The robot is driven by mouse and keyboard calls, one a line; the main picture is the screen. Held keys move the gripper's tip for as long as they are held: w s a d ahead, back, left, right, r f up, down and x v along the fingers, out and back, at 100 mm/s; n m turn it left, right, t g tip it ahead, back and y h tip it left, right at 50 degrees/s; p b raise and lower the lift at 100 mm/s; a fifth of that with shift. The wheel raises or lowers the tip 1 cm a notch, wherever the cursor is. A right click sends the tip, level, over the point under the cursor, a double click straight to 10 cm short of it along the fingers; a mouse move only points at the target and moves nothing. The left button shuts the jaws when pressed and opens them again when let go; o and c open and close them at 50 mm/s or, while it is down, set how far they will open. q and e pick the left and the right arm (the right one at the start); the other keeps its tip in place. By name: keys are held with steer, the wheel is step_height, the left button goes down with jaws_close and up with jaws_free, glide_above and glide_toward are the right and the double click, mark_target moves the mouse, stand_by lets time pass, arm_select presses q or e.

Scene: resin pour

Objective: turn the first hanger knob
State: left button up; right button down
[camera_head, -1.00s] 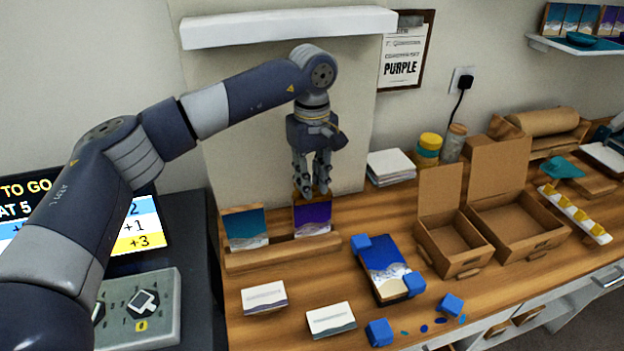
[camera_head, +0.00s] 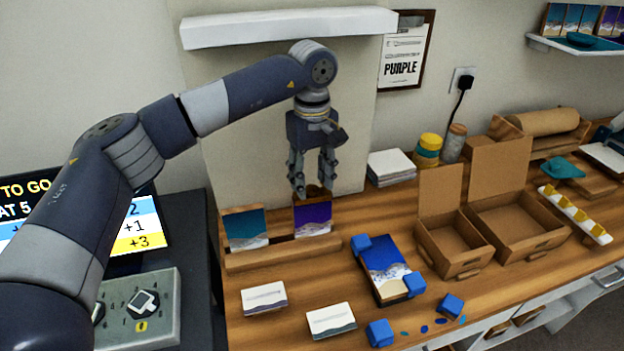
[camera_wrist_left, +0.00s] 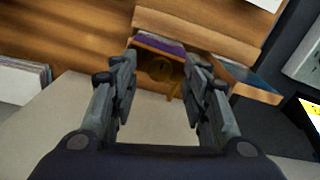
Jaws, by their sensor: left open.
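My left gripper (camera_head: 313,184) is open and points down just behind the purple picture panel (camera_head: 313,217), near its top edge. A small brown piece (camera_head: 314,193) shows between the fingertips in the head view. In the left wrist view, a round brass-coloured knob (camera_wrist_left: 160,68) sits on the back of the purple-topped panel (camera_wrist_left: 158,44). It lies between the spread fingers (camera_wrist_left: 161,75), with gaps on both sides; I cannot tell whether the fingers are level with it. My right gripper is not in view.
A blue panel (camera_head: 245,228) stands left of the purple one on the same wooden ledge (camera_head: 258,260). A pale wall panel is close behind the gripper. A board with blue corner blocks (camera_head: 385,268) lies to the right. A white shelf (camera_head: 290,26) hangs above the arm.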

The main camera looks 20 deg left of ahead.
mark_target(312, 187)
arm_select(q)
step_height(312, 187, up, 11)
steer(key=shift+r, duration=0.15)
stand_by(0.6)
